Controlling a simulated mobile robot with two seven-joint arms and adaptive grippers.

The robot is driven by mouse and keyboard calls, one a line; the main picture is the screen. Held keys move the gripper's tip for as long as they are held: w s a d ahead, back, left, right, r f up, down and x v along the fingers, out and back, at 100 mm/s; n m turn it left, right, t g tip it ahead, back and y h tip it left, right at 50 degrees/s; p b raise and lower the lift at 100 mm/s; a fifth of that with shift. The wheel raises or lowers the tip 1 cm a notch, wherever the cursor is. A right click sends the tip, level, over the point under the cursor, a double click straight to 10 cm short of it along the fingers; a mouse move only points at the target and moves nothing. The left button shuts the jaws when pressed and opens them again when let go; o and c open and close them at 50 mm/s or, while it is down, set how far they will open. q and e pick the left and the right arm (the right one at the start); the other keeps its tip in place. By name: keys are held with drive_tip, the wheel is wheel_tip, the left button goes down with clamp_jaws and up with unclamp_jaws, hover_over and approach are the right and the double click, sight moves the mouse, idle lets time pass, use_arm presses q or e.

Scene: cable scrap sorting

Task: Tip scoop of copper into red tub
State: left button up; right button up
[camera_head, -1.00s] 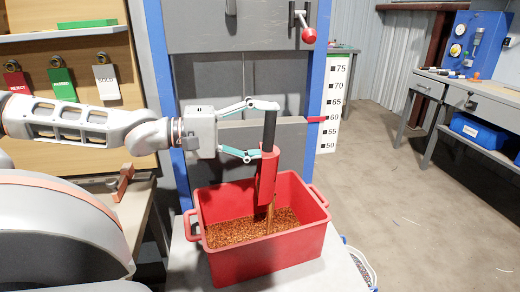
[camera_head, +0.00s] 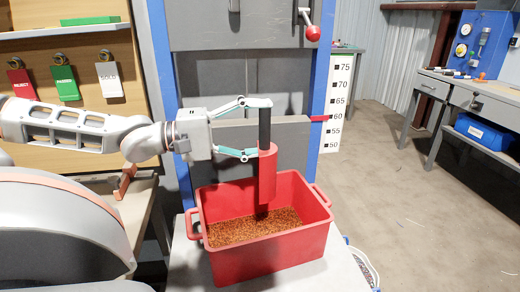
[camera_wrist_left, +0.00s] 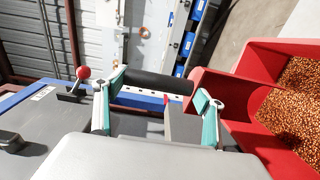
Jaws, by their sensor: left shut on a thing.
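My left gripper (camera_head: 258,128) is shut on the black handle of the red scoop (camera_head: 267,175). The scoop hangs nearly upright, handle up and red end down, over the red tub (camera_head: 270,262). The tub holds copper granules (camera_head: 250,227) across its floor. No stream of granules shows below the scoop now. In the left wrist view, the scoop's black handle (camera_wrist_left: 158,84) lies across between the fingers, with the tub (camera_wrist_left: 262,62) and granules at right. The inside of the scoop is hidden. My right gripper is not in view.
The tub stands on a pale surface (camera_head: 310,278) in front of a grey machine with blue posts (camera_head: 328,60). A red-knobbed lever (camera_head: 312,33) and a height scale (camera_head: 340,100) are behind. Floor at right is mostly clear.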

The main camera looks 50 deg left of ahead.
use_arm(q)
drive_tip(key=shift+w+d+g+p, duration=0.3)
drive_tip(key=shift+w, duration=0.15)
drive_tip(key=shift+w+d+r+g+y+p, duration=0.1)
drive_tip(key=shift+w+d+g+y+p, duration=0.15)
drive_tip(key=shift+w+d+g+p, duration=0.3)
drive_tip(key=shift+w+d+r+g+y+p, duration=0.1)
drive_tip(key=shift+w+d+g+y+p, duration=0.2)
drive_tip(key=shift+w+p, duration=0.4)
drive_tip(key=shift+w+d+f+g+y+p, duration=0.1)
drive_tip(key=shift+w+d+g+y+p, duration=0.2)
drive_tip(key=shift+p, duration=0.35)
drive_tip(key=shift+w+d+f+g+y+p, duration=0.15)
drive_tip(key=shift+w+p, duration=0.2)
drive_tip(key=shift+p, duration=0.25)
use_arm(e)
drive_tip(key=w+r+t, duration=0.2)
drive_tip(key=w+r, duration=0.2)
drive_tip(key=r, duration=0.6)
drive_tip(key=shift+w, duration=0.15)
use_arm(q)
drive_tip(key=shift+a+r, duration=0.1)
wheel_tip(320, 180, up, 3)
drive_tip(key=p, duration=0.3)
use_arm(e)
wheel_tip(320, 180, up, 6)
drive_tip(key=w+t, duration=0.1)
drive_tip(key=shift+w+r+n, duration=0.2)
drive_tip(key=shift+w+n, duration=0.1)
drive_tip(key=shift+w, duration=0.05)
